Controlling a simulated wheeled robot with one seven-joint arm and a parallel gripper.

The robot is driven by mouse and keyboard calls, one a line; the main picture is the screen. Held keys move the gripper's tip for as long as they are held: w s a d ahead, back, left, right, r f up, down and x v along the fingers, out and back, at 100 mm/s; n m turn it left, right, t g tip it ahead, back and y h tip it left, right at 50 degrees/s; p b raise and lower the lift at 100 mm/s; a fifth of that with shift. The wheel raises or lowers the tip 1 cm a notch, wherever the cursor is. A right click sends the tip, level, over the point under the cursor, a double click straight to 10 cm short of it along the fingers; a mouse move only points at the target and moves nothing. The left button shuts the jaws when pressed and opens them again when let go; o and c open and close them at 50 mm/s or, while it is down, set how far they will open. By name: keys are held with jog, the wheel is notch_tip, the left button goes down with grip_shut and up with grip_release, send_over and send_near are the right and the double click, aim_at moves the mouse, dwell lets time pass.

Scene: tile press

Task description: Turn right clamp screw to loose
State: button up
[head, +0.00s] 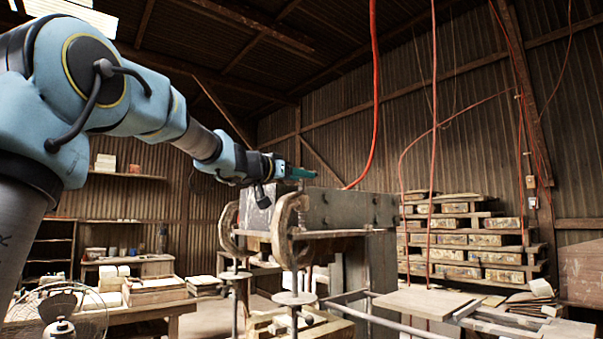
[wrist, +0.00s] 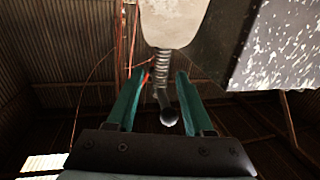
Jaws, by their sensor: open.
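The tile press (head: 345,208) stands in the middle of the head view, a dark metal block with curved, worn arms at its front left. My gripper (head: 299,172) is above the top of the press, near its left side. In the wrist view my gripper (wrist: 156,76) has its two teal fingers apart. A threaded clamp screw (wrist: 160,68) with a dark handle ending in a round knob (wrist: 168,116) shows between the fingers, below a pale casting (wrist: 172,22). I see no finger clearly touching it.
A speckled metal plate (wrist: 280,45) lies close to the right of the fingers in the wrist view. Red hoses (head: 374,90) hang behind the press. Round-topped stands (head: 294,299) are in front. Stacked crates (head: 465,240) stand at the back right.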

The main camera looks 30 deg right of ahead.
jog(key=shift+w+d, duration=0.25)
jog(key=shift+d, duration=0.25)
grip_shut()
dwell(0.3)
